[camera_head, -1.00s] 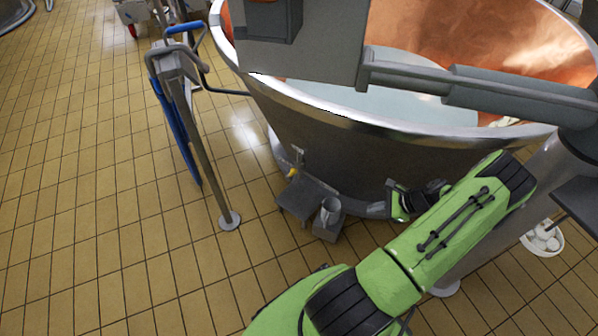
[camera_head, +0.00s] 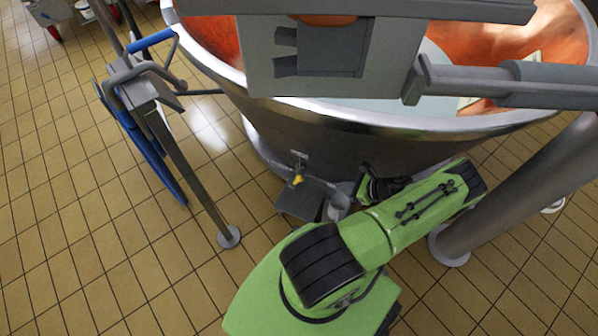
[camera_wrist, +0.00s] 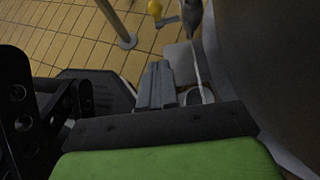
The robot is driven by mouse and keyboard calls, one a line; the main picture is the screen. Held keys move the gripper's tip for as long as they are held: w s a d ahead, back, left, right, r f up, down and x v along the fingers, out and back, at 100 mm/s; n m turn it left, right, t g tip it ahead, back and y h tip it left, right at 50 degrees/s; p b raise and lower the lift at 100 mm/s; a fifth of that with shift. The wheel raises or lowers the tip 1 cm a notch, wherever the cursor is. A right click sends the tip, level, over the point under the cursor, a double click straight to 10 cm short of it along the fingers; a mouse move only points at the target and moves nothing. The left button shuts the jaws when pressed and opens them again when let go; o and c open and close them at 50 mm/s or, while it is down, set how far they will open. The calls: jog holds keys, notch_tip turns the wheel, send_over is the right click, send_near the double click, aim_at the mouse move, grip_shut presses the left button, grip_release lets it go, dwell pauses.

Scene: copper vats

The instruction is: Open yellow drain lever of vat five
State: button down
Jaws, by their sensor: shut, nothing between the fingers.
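The vat (camera_head: 350,155) has a copper inside and a steel outer wall. A small yellow drain lever (camera_head: 298,180) sits low on the outside of the vat, above the floor. The yellow lever also shows at the top of the wrist view (camera_wrist: 154,9). My gripper (camera_wrist: 156,72) is shut and empty, its grey fingers side by side. The lever is beyond the fingertips, apart from them. In the head view my gripper is low by the vat, to the right of the lever, its fingers hard to make out.
A grey step or box (camera_head: 298,203) stands on the floor under the lever, with a light grey container (camera_head: 339,207) beside it. A metal post with a round foot (camera_head: 228,237) and blue parts stands to the left. A thick grey column (camera_head: 520,190) is at the right. Tiled floor is open at left.

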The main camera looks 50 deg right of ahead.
aim_at(296, 181)
jog(key=w+r+b+x, duration=0.1)
jog(key=r+b+x, duration=0.1)
jog(key=x, duration=1)
jog(key=shift+w+a+b, duration=0.25)
jog(key=shift+w+b, duration=0.25)
jog(key=shift+b, duration=0.2)
